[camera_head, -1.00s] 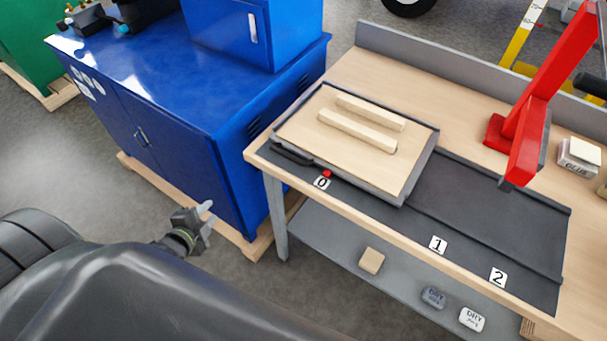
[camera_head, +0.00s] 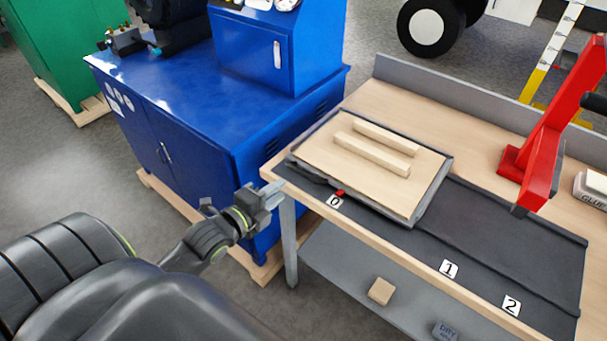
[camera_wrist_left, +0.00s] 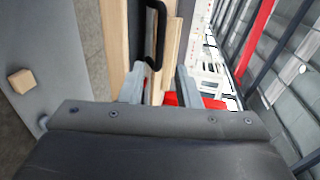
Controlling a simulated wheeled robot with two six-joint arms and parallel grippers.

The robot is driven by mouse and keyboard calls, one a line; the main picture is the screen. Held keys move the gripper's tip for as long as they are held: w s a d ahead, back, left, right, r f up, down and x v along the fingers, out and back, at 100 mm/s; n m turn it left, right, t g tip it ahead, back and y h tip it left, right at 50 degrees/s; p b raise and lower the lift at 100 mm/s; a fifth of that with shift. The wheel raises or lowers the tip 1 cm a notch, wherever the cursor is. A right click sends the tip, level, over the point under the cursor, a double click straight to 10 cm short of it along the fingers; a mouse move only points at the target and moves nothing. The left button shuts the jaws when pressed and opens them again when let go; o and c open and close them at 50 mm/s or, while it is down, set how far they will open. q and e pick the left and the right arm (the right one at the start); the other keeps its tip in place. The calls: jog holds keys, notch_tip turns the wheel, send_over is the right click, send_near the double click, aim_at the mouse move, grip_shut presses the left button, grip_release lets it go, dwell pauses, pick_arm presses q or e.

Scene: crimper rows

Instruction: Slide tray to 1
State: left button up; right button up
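The tray (camera_head: 428,205) is a dark frame with a pale wooden top, at the left end of the dark track (camera_head: 490,225) on the bench. Its red marker (camera_head: 341,193) is beside the label 0 (camera_head: 335,203). The label 1 (camera_head: 449,269) is further right on the front edge. The tray's black handle (camera_head: 305,172) is at its left side; it also shows in the left wrist view (camera_wrist_left: 162,25), ahead of the fingers. My left gripper (camera_head: 272,193) is open and empty, just left of the handle. Its two fingers (camera_wrist_left: 160,88) are apart. My right gripper is not in view.
Two wooden bars (camera_head: 373,153) lie on the tray. The label 2 (camera_head: 511,305) is right of label 1. A red press (camera_head: 540,145) stands behind the track. A blue cabinet (camera_head: 200,120) is left of the bench. The track right of the tray is clear.

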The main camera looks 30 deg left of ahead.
aim_at(303, 172)
pick_arm(q)
jog(key=p+x, duration=0.1)
jog(key=x, duration=0.9)
jog(key=shift+w+d, duration=0.1)
jog(key=shift+w, duration=0.15)
grip_shut()
